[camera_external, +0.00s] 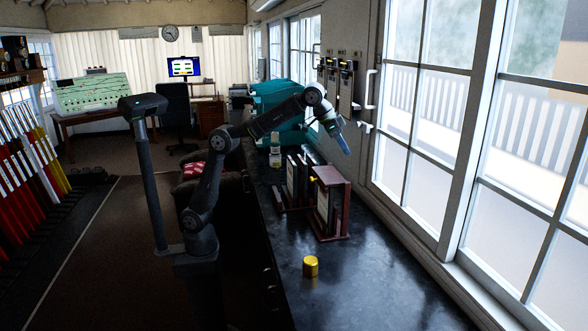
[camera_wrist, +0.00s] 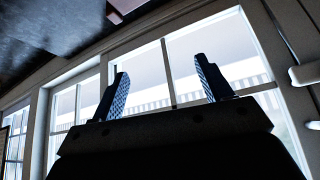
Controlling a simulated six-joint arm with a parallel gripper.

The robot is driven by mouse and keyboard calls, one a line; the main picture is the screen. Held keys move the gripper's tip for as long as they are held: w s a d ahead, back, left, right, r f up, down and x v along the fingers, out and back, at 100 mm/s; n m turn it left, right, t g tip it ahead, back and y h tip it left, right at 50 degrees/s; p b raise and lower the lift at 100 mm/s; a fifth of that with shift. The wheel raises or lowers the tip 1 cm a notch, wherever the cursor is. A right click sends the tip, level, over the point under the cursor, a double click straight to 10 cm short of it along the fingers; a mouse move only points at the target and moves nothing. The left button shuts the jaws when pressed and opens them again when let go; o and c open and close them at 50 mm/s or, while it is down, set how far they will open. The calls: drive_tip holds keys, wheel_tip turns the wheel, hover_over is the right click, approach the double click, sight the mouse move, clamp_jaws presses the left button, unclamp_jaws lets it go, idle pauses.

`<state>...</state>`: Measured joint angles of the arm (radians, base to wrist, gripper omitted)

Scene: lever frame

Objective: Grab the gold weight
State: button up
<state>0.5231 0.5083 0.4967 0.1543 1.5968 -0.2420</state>
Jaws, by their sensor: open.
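The gold weight (camera_external: 310,266) is a small yellow cylinder standing upright on the dark countertop (camera_external: 375,285), toward the near end. My gripper (camera_external: 343,143) is raised above the far part of the counter, close to the windows, well apart from the weight. In the wrist view my gripper (camera_wrist: 164,82) has its two fingers spread wide with nothing between them. The wrist view faces the windows, and the gold weight does not show in it.
A dark red wooden bookend rack (camera_external: 332,203) with books stands on the counter between my gripper and the weight. A bottle (camera_external: 275,152) and teal boxes (camera_external: 275,100) are farther back. Windows (camera_external: 425,110) line the right side. The counter around the weight is clear.

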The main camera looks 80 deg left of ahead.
drive_tip(key=s+d+f+m+g+h, duration=0.15)
drive_tip(key=s+d+m, duration=0.25)
drive_tip(key=s+d, duration=0.5)
drive_tip(key=s+d+r+m+g+h, duration=0.15)
drive_tip(key=s+d+m, duration=0.4)
drive_tip(key=s, duration=0.85)
approach(309, 259)
drive_tip(key=shift+n+h, duration=0.3)
drive_tip(key=shift+n, duration=0.15)
drive_tip(key=x, duration=0.3)
drive_tip(key=a+x, duration=0.1)
drive_tip(key=x, duration=0.1)
drive_tip(key=shift+w+d+f, duration=0.15)
drive_tip(key=shift+w+f, duration=0.1)
drive_tip(key=shift+f, duration=0.15)
drive_tip(key=shift+x, duration=2.95)
drive_tip(key=shift+s+d, duration=0.15)
drive_tip(key=shift+c, duration=0.4)
drive_tip(key=c, duration=1.2)
drive_tip(key=shift+r, duration=0.2)
